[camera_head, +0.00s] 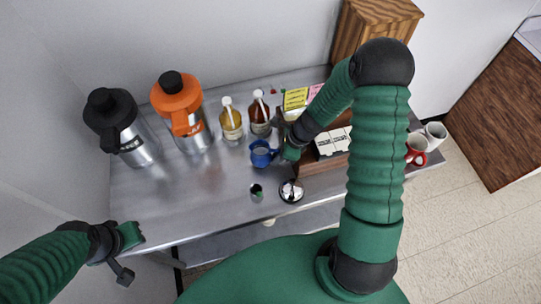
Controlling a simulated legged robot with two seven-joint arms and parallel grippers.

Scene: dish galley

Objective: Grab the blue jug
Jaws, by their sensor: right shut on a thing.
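The small blue jug (261,154) stands on the metal counter (165,205), right of the middle, in front of two syrup bottles. My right gripper (281,153) reaches it from the right and is shut on the jug's right side. The arm hides part of the grip, and I cannot tell whether the jug is lifted. My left gripper (126,251) is at the lower left, in front of the counter's left front corner, away from the jug. Its fingers look spread apart with nothing between them.
A black-topped flask (135,140) and an orange-topped flask (190,125) stand at the back left. Syrup bottles (231,122) are behind the jug. A wooden caddy (318,166) is at right. The counter's left front is clear.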

